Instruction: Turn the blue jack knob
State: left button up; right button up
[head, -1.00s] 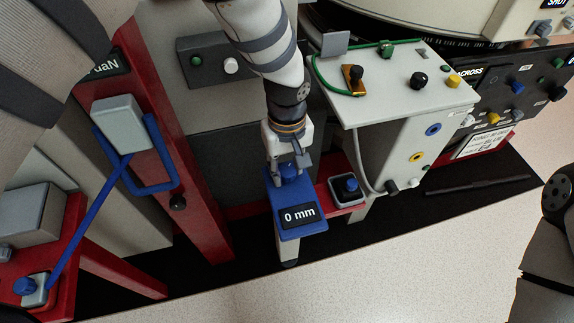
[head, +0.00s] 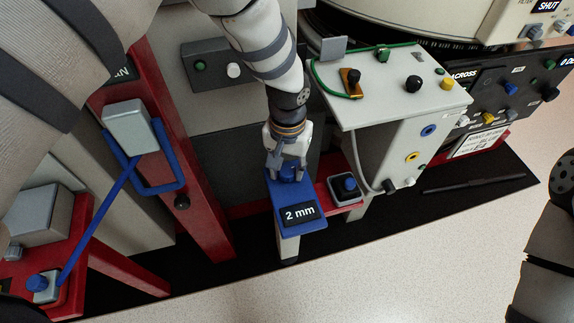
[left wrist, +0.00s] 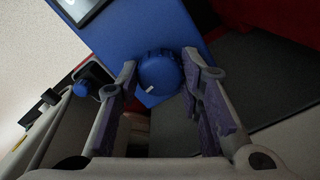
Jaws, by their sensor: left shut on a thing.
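The blue jack knob (head: 289,174) sits on top of a blue jack block (head: 300,229) whose display (head: 300,213) reads "2 mm". My left gripper (head: 288,168) comes down on the knob from above and is shut on it. In the left wrist view the round ribbed knob (left wrist: 160,75) with a small white mark lies between the two fingers (left wrist: 160,80). The head view shows part of my right arm at the right edge, but its gripper is not in view.
A second blue knob (head: 349,185) on a grey box stands just right of the jack. A pale control box (head: 390,85) with several knobs is behind it. A red post (head: 190,190) with a blue handle (head: 160,186) stands left. Pale floor in front is clear.

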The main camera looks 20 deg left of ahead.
aim_at(287, 169)
pick_arm(q)
jog(key=shift+m, duration=1.8)
jog(key=o, duration=1.2)
jog(key=shift+c, duration=0.2)
notch_tip(287, 169, up, 12)
